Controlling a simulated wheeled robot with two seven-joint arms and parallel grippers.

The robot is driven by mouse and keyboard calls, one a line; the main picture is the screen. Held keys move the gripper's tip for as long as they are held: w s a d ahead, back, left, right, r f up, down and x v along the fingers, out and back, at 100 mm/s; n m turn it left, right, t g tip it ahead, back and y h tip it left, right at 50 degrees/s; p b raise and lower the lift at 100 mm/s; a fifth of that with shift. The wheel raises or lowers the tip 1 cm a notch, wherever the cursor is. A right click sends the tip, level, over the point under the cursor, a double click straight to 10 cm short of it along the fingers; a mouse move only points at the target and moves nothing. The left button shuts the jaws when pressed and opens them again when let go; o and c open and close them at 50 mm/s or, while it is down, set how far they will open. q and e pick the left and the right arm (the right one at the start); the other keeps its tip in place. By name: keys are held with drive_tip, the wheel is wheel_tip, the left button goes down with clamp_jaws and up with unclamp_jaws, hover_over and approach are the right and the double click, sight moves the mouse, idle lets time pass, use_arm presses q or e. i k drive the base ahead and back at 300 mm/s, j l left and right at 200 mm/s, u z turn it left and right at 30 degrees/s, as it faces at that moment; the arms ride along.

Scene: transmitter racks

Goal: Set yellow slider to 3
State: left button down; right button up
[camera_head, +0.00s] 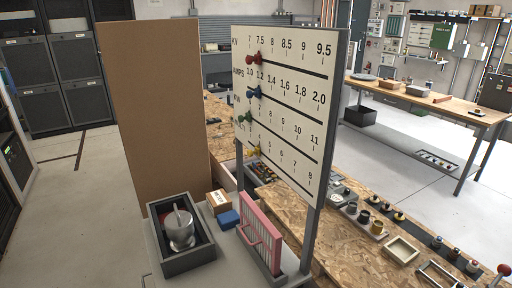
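A white panel (290,95) with several slotted scale rows stands upright on posts in the middle of the view, turned at an angle. The yellow slider (254,151) sits on the lowest row, near its left end. The numbers at the right of that row read up to 8. The numbers beside the slider are too small or hidden, so I cannot tell its exact value. Above it are the green slider (244,118), the blue slider (254,92) and the red slider (254,59), all towards the left. Neither of my grippers is in view.
A tall brown board (152,110) stands left of the panel. Before it are a dark box (180,262) with a metal cup and a pink rack (261,236). A chipboard bench (345,258) with small parts runs behind the panel. Open floor lies left and right.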

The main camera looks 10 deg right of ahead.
sight(251, 153)
drive_tip(key=i+l+u, duration=0.1)
drive_tip(key=u, duration=0.35)
drive_tip(key=i+l+u, duration=0.2)
drive_tip(key=u, duration=0.25)
drive_tip(key=i+l+u, duration=0.1)
drive_tip(key=u, duration=0.3)
drive_tip(key=l, duration=0.1)
